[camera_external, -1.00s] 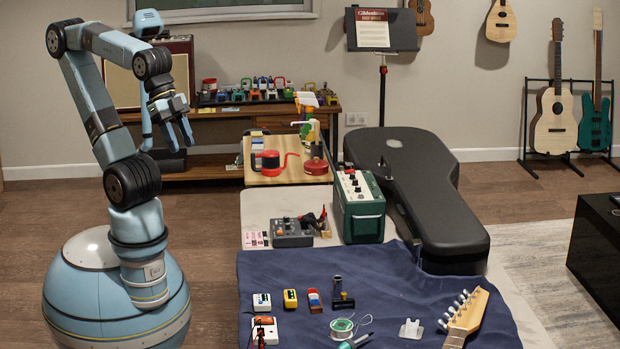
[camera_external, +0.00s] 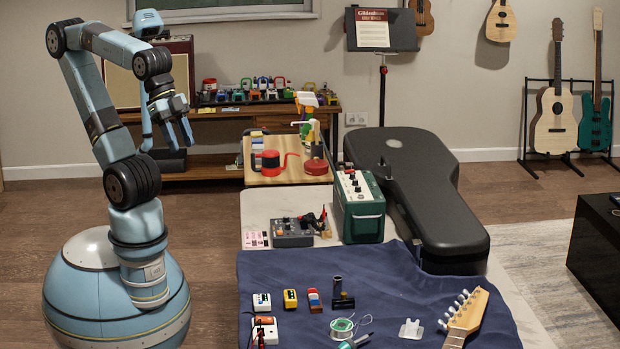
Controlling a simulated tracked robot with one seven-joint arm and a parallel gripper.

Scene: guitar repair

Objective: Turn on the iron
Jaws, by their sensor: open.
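My gripper (camera_external: 181,146) hangs in the air at the upper left, fingers pointing down and apart, with nothing between them. It is left of the table and well away from its tools. A grey box with knobs and an orange part (camera_external: 292,232), which looks like the soldering iron's station, sits on the pale part of the table. A small dark and red item (camera_external: 319,221) stands beside it at its right; I cannot tell if it is the iron in its holder. Any switch is too small to make out.
A green amplifier (camera_external: 359,206) and a black guitar case (camera_external: 425,195) stand right of the grey box. A wooden board (camera_external: 262,177) with red items lies behind it. A blue cloth (camera_external: 400,300) in front bears pedals, a solder spool (camera_external: 342,328) and a guitar headstock (camera_external: 465,315).

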